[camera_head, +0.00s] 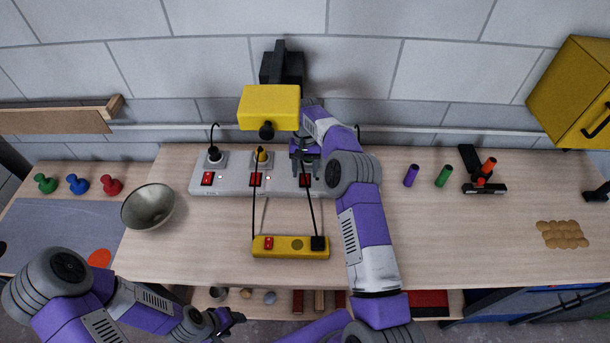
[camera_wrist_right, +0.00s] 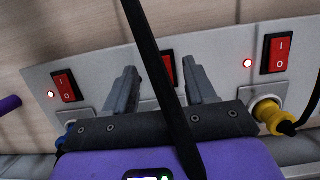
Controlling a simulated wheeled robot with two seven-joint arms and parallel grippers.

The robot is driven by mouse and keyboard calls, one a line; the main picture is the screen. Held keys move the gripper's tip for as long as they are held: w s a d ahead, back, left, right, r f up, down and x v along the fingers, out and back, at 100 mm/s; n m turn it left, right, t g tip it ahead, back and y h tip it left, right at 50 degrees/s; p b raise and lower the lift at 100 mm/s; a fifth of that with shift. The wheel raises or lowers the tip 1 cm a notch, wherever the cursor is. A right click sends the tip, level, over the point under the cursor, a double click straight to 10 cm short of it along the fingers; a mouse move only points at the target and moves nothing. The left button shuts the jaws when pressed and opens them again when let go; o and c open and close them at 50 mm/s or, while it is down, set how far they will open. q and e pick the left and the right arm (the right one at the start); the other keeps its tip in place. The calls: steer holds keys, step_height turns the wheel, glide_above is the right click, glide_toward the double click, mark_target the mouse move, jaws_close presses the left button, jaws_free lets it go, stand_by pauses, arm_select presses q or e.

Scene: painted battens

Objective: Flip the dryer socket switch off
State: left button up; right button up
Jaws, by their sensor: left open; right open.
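A long grey socket strip (camera_head: 230,187) lies along the back of the table with red rocker switches. My right gripper (camera_head: 305,170) is open over the strip, at the red switch (camera_head: 305,181) right of the yellow plug (camera_head: 261,154). In the right wrist view its two fingers (camera_wrist_right: 160,66) stand either side of a red switch (camera_wrist_right: 167,68), partly hidden by a black cable (camera_wrist_right: 160,75). I cannot tell whether they touch it, its position, or which socket is the dryer's. My left gripper (camera_head: 228,318) is open and empty below the table's front edge.
A yellow box-shaped device (camera_head: 270,103) hangs on the wall above the strip. A yellow bar (camera_head: 285,252) with cables lies in front. A metal bowl (camera_head: 148,207) stands left. Neighbouring switches (camera_wrist_right: 64,84) (camera_wrist_right: 275,54) have lit red lamps beside them.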

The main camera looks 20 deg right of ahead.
mark_target(305, 181)
step_height(305, 181, up, 7)
steer(key=shift+f, duration=0.2)
stand_by(0.5)
